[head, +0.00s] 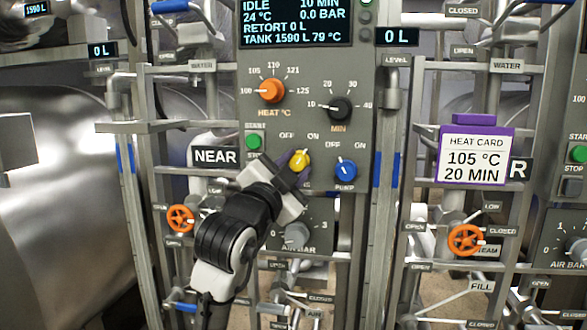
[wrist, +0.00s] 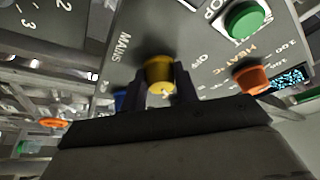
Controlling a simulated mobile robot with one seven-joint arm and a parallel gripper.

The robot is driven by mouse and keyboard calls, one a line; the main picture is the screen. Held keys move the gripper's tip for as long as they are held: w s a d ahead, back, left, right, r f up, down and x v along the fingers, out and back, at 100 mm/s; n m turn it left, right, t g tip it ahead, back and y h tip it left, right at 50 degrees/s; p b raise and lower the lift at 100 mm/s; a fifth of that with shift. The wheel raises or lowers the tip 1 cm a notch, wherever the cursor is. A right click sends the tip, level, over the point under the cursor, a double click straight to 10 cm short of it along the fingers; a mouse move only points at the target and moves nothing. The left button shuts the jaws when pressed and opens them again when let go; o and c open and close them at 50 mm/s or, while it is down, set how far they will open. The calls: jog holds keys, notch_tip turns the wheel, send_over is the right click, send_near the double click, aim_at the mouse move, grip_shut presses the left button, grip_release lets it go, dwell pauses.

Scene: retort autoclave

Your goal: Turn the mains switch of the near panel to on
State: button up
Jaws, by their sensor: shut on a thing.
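The near panel (head: 308,62) stands upright in the middle of the head view, with a NEAR sign (head: 215,156) at its left. Its mains switch (head: 299,160) is a yellow knob below OFF and ON labels. It also shows in the wrist view (wrist: 160,72), beside the word MAINS. My gripper (head: 290,167) reaches up to it from the lower left. In the wrist view my gripper (wrist: 161,90) has one finger on each side of the yellow knob and is shut on it. The fingers partly hide the knob, and I cannot tell clearly where its pointer stands.
A blue pump knob (head: 345,170) sits close at the right. A green start button (head: 253,142), an orange heat knob (head: 271,90) and a black minutes knob (head: 340,107) are nearby. An air knob (head: 298,235) is below. Pipes and orange valve wheels (head: 181,218) flank the panel.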

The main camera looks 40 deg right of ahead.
jog(key=o, duration=1)
jog(key=b+v, duration=0.4)
jog(key=v, duration=1)
